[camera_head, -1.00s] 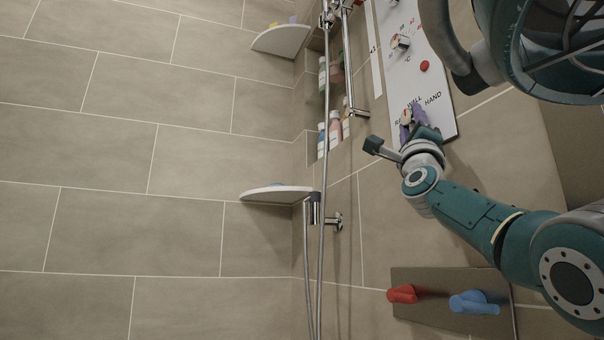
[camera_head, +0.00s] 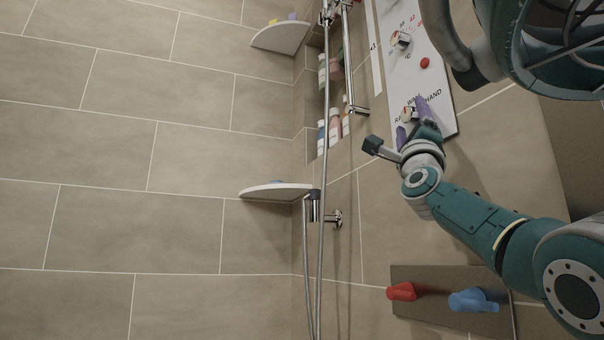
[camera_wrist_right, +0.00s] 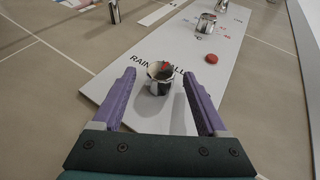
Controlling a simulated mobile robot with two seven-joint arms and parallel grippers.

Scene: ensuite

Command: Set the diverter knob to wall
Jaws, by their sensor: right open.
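The diverter knob (camera_wrist_right: 160,78) is a short chrome knob with a red mark on top, on a white panel (camera_wrist_right: 120,85). It also shows small in the head view (camera_head: 409,114). The words RAIN and WALL are printed beside it; in the right wrist view the knob covers part of the lettering. HAND is readable in the head view. My right gripper (camera_wrist_right: 159,74) is open, its purple fingers on either side of the knob with gaps. The knob's exact pointing direction is hard to tell. My left gripper is not in view.
Another chrome knob (camera_head: 400,40) and a red button (camera_head: 425,63) sit farther up the panel. A shower rail (camera_head: 327,150) and hose run left of it. Corner shelves (camera_head: 275,192) and bottles (camera_head: 334,125) are beyond. Red (camera_head: 401,291) and blue (camera_head: 473,301) handles sit below my right arm.

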